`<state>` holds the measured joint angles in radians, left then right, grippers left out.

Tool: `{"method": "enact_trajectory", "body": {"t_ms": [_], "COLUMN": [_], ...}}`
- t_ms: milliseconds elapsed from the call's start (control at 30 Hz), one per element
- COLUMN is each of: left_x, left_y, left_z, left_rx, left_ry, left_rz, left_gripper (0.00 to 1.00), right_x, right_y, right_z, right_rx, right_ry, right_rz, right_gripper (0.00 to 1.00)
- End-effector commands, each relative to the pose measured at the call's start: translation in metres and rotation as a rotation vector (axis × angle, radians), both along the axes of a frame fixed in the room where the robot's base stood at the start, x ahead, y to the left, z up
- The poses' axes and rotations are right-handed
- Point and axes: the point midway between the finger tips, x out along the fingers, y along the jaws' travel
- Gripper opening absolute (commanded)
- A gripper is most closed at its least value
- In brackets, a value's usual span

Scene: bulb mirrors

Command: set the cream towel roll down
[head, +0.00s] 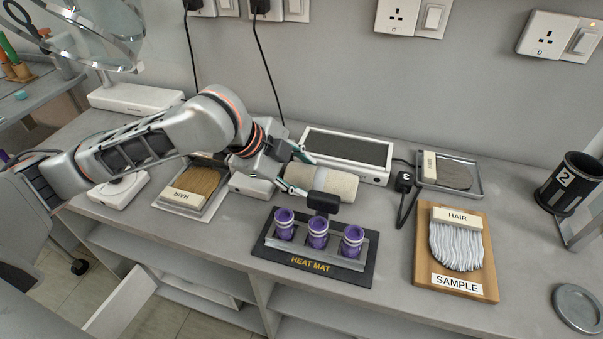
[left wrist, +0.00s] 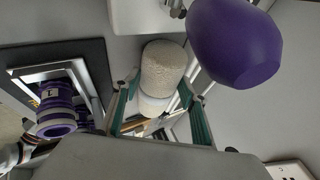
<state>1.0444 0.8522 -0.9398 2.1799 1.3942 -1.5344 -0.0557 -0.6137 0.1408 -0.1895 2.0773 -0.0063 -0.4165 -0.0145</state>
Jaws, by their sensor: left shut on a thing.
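The cream towel roll (head: 332,183) lies on its side in the head view, at the middle of the counter. My left gripper (head: 287,178) comes in from the left and is shut on the roll's left end. In the left wrist view the roll (left wrist: 163,68) sits at the fingertips, with a finger on each side (left wrist: 160,108). I cannot tell whether the roll touches the counter or is a little above it. My right gripper is not in view.
A heat mat (head: 345,275) with purple rollers (head: 318,232) stands just in front of the roll. Behind is a white box with a dark top (head: 347,150). A hair sample board (head: 482,282) lies right.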

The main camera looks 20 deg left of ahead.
Motion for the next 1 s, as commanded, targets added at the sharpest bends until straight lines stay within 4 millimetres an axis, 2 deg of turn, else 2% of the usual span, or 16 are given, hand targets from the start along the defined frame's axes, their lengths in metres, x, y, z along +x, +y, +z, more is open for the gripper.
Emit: {"method": "enact_trajectory", "body": {"t_ms": [167, 200, 267, 667, 1000], "left_x": [0.000, 0.000, 0.000, 0.000, -0.027], "left_y": [0.000, 0.000, 0.000, 0.000, 0.022], "left_z": [0.000, -0.001, -0.001, 0.001, 0.054], "left_rx": [0.000, 0.000, 0.000, 0.000, 0.002], "left_ry": [-0.002, -0.001, -0.001, -0.001, -0.011], "left_rz": [0.001, 0.000, 0.000, 0.000, 0.001], "left_gripper": [0.18, 0.45, 0.59, 0.59, 0.59], "right_x": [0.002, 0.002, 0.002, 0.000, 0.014], "right_y": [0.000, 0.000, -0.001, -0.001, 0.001], "right_z": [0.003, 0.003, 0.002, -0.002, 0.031], "right_rx": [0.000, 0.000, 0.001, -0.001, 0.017], "right_ry": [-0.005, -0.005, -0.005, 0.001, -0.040], "right_rz": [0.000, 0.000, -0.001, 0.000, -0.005], "right_gripper": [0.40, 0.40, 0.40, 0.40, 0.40]}}
